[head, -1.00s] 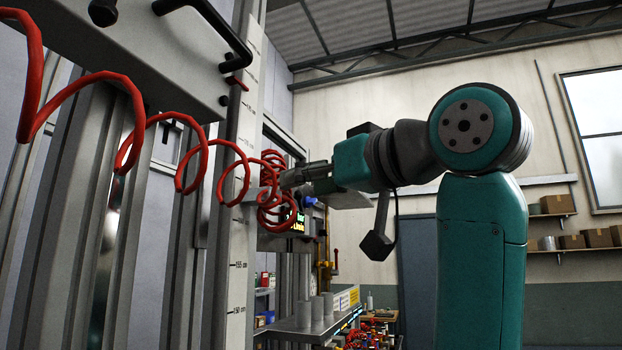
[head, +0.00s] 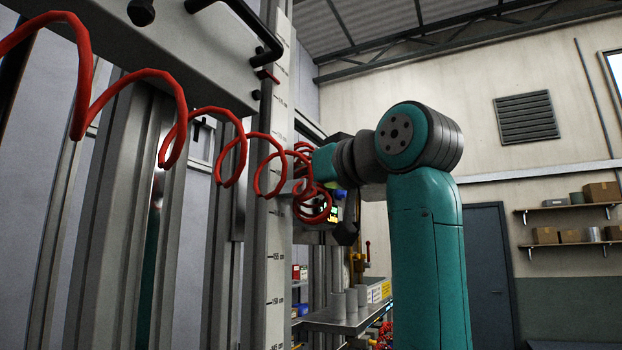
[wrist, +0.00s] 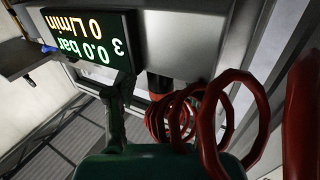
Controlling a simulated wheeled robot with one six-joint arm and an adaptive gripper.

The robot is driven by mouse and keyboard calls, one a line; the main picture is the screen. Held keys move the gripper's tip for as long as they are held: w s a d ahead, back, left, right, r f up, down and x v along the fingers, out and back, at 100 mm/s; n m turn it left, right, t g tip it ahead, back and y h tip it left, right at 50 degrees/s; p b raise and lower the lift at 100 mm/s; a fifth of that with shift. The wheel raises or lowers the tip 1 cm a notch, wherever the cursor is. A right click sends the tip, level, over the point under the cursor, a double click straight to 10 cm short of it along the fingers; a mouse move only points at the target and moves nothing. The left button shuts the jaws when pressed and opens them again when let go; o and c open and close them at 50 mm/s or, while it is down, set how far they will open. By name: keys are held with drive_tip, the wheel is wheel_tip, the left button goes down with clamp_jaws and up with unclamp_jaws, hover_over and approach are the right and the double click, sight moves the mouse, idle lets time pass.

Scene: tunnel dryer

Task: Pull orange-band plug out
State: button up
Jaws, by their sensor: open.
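A dark cylindrical fitting with a reddish-orange part (wrist: 158,88) hangs below the grey housing in the wrist view; it may be the orange-band plug, but the coil partly covers it. A red coiled hose (wrist: 180,112) loops right beside it. My gripper (wrist: 152,100) is open, with one dark finger left of the fitting and the other mostly hidden by the coils. I cannot tell whether the fingers touch the fitting.
A lit display (wrist: 90,38) reading 0 L/min and 0.0 bar sits close to my left finger. A scaled upright (head: 277,240) stands left of my arm. A shelf with grey cylinders (head: 335,322) lies below. Hose loops crowd the gripper's right side.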

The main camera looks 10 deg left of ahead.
sight(301, 164)
drive_tip(key=shift+a, duration=0.1)
clamp_jaws()
idle(0.4)
drive_tip(key=shift+r, duration=0.8)
idle(1.0)
drive_tip(key=shift+r, duration=0.75)
drive_tip(key=shift+r, duration=0.15)
drive_tip(key=shift+r, duration=2.05)
